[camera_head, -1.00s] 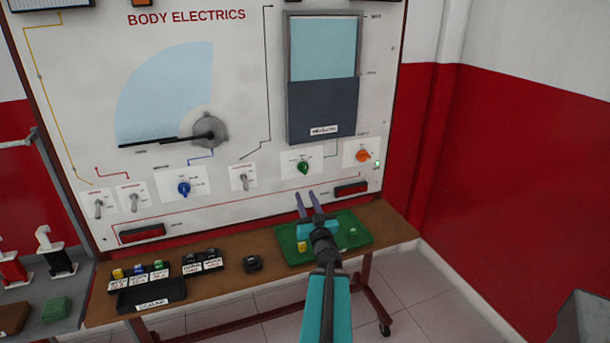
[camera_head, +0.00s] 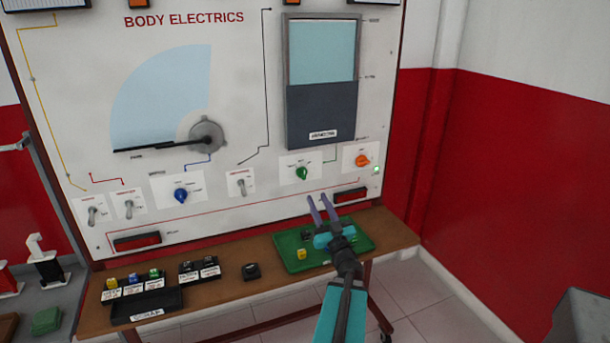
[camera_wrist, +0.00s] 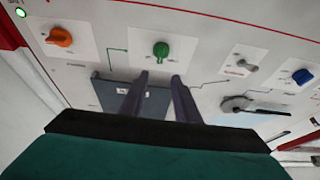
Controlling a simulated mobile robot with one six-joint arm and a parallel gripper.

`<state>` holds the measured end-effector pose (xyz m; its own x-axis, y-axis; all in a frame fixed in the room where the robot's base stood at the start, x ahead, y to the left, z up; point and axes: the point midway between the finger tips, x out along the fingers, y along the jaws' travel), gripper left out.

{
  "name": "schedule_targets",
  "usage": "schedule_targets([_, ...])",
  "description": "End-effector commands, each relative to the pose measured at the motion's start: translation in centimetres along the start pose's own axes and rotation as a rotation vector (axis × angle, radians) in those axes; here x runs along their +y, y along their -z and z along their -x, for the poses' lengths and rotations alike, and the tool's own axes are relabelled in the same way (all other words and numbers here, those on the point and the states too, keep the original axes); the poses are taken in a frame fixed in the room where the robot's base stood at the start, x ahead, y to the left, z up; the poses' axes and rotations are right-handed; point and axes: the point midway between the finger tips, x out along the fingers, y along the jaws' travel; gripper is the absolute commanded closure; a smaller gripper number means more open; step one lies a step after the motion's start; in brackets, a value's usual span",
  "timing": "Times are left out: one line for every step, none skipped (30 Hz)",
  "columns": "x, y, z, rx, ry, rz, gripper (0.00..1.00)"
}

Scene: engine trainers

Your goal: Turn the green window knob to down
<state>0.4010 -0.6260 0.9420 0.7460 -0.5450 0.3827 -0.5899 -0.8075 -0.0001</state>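The green window knob (camera_head: 302,173) sits on a white plate on the board, below the window panel (camera_head: 322,112). It also shows in the wrist view (camera_wrist: 161,49), beyond the fingertips. My gripper (camera_head: 322,204) is in front of the board, below and slightly right of the green knob and apart from it. Its two purple-grey fingers are spread with a gap between them and nothing in it, also in the wrist view (camera_wrist: 158,82). The window panel is pale blue above and dark below. The fingers cover part of it in the wrist view.
An orange knob (camera_head: 362,160) is right of the green one; a blue knob (camera_head: 180,195) and toggle switches are left. A green tray (camera_head: 290,262) with small blocks lies on the brown shelf (camera_head: 232,290) under my gripper. A red strip (camera_head: 350,195) is close by.

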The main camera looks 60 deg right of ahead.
Motion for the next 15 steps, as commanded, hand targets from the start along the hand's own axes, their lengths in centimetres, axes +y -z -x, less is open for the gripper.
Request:
schedule_targets([0.1,0.0,-0.4,0.0,0.0,0.0,0.71])
schedule_targets([0.1,0.0,-0.7,0.0,0.0,0.0,0.71])
schedule_targets([0.1,0.0,-1.0,0.0,0.0,0.0,0.71])
schedule_targets([0.1,0.1,-1.3,0.001,0.0,0.001,0.71])
schedule_targets([0.1,0.1,-1.6,0.001,0.0,0.001,0.71])
schedule_targets([0.1,0.1,-2.0,0.001,0.001,0.001,0.71])
schedule_targets([0.1,0.1,-2.4,0.001,0.001,0.001,0.71])
schedule_targets([0.1,0.1,-2.8,0.001,0.001,0.001,0.71])
schedule_targets([0.1,0.1,-3.2,0.001,0.001,0.001,0.71])
schedule_targets([0.1,0.0,-3.6,0.0,0.0,0.001,0.71])
schedule_targets([0.1,0.0,-3.9,0.0,0.0,0.0,0.71])
schedule_targets([0.2,0.0,-4.4,0.0,0.0,0.001,0.71])
schedule_targets([0.2,0.0,-4.7,0.001,0.0,0.001,0.71])
schedule_targets([0.2,0.1,-5.1,0.001,0.0,0.001,0.71])
schedule_targets([0.2,0.1,-5.5,0.001,-0.001,0.001,0.71])
